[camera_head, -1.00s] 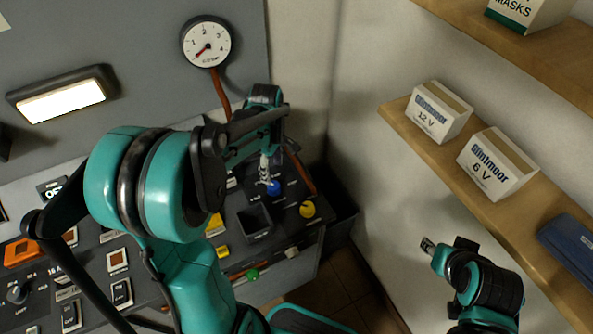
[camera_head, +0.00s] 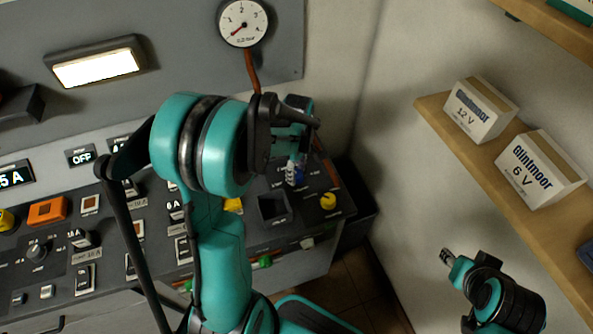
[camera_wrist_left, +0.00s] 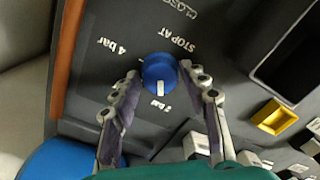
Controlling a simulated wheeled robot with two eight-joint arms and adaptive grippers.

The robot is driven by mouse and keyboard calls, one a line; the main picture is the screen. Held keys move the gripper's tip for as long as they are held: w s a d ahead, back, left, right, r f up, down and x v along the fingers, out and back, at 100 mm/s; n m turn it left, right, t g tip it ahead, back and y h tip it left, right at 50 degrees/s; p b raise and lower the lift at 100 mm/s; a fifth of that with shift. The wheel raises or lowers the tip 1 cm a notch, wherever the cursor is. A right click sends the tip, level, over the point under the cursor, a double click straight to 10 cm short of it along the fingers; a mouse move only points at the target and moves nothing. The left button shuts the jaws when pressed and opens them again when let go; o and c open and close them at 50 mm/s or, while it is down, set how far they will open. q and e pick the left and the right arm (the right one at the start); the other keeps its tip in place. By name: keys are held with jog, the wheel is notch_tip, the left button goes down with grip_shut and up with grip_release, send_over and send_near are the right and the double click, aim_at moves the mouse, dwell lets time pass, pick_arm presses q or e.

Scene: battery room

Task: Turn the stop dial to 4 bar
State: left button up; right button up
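The stop dial (camera_wrist_left: 159,73) is a round blue knob with a white mark, on the dark panel beside the "STOP AT" lettering. In the left wrist view the white mark points down at a "bar" label whose number I cannot read surely; "4 bar" is printed to the upper left. My left gripper (camera_wrist_left: 168,105) is open, with one finger on each side of the dial's lower part; I cannot tell whether they touch it. In the head view my left gripper (camera_head: 294,172) is over the dial and largely hides it. My right gripper (camera_head: 447,256) hangs empty near the wall.
A pressure gauge (camera_head: 243,22) reads near its low end. A wooden shelf (camera_head: 432,108) with boxes is on the right wall. Switches crowd the panel at left.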

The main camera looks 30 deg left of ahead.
pick_arm(q)
jog(key=c, duration=0.6)
jog(key=shift+m, duration=0.3)
jog(key=m, duration=1)
jog(key=shift+m, duration=0.4)
jog(key=m, duration=1.2)
jog(key=shift+m+t, duration=0.3)
